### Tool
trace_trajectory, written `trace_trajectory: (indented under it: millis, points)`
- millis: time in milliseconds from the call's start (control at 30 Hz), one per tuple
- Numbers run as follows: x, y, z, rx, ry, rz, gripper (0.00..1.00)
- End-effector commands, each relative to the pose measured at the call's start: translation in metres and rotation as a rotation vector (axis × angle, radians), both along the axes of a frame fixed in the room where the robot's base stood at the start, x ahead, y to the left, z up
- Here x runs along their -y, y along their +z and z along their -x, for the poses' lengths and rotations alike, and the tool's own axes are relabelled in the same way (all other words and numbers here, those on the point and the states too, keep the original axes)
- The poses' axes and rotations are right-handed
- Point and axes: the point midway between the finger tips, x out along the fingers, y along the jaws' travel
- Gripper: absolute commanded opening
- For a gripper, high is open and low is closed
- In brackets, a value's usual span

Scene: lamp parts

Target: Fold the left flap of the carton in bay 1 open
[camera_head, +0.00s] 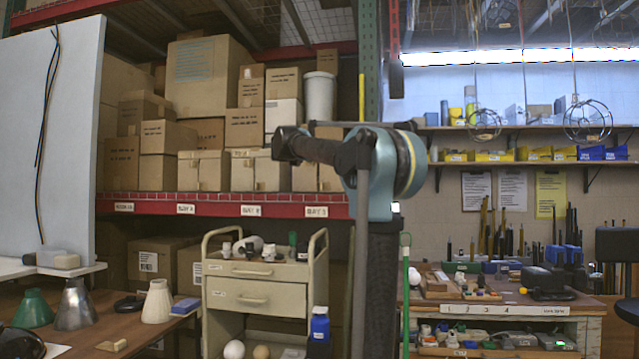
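Several small cartons stand in a row on the red-edged shelf above the bay labels. The labels are too small to read surely; the one at left of the row (186,209) seems to be bay 1. The carton above it (203,171) is plain brown with a pale tape strip down its front. Its top is seen nearly edge-on, so I cannot tell how its flaps lie. The dark end of my arm, with my gripper (284,145), shows right of this carton, in front of the cartons farther right. Its fingers cannot be made out.
Another carton (249,171) stands close on the right. Stacked boxes (210,76) fill the shelf behind. A beige drawer cart (255,285) stands below the shelf. A white panel (50,130) is at left, and a green rack post (370,60) rises behind my arm.

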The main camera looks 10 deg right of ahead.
Motion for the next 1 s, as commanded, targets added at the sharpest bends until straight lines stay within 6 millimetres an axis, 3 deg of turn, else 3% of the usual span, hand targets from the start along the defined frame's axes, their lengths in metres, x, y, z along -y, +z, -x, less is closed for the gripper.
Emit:
trace_trajectory:
  millis: [367, 1000]
  points:
    - [-0.024, 0.000, 0.056, 0.000, 0.001, 0.000, 0.24]
    - [0.034, -0.069, 0.103, 0.029, -0.107, -0.355, 0.24]
